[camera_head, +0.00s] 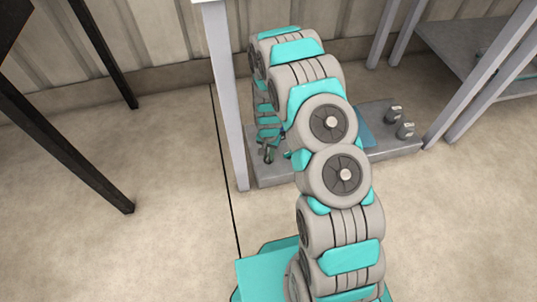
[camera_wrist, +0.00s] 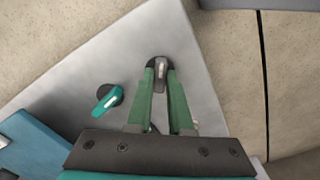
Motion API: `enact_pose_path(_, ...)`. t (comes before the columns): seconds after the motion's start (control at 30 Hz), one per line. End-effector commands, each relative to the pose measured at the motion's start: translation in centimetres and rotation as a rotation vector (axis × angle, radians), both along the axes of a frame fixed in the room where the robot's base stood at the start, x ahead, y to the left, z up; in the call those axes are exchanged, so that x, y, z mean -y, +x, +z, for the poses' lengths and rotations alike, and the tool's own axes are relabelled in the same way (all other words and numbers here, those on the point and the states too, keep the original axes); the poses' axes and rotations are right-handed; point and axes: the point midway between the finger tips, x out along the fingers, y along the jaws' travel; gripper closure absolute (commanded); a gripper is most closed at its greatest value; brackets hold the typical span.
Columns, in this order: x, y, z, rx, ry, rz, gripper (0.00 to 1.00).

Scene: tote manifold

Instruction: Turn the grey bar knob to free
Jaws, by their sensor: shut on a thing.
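The grey bar knob (camera_wrist: 161,75) shows in the wrist view, on a dark round base on the pale plate (camera_wrist: 150,30). Its bar runs nearly up and down in the picture. My gripper (camera_wrist: 160,72) has its two green fingers around the knob, one on each side, with the tips closed on the bar. In the head view my gripper (camera_head: 268,155) is low at the left end of the grey plinth, and the knob cannot be made out there. No mark reading "free" can be made out.
A teal-handled knob (camera_wrist: 106,99) stands just left of my fingers. A blue panel (camera_wrist: 40,150) lies at the lower left. Two grey fittings (camera_head: 400,122) stand at the plinth's right. A pale post (camera_head: 228,100) rises close left of my arm. Open floor lies left.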

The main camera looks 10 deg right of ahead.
Motion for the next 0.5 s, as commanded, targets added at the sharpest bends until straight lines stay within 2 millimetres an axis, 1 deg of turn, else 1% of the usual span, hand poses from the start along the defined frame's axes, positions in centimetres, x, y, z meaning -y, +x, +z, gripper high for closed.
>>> enact_pose_path(0.3, -0.06, 0.07, 0.0, 0.002, 0.0, 0.289, 1.0)
enact_pose_path(0.5, -0.02, 0.08, 0.0, 0.002, 0.0, 0.434, 1.0)
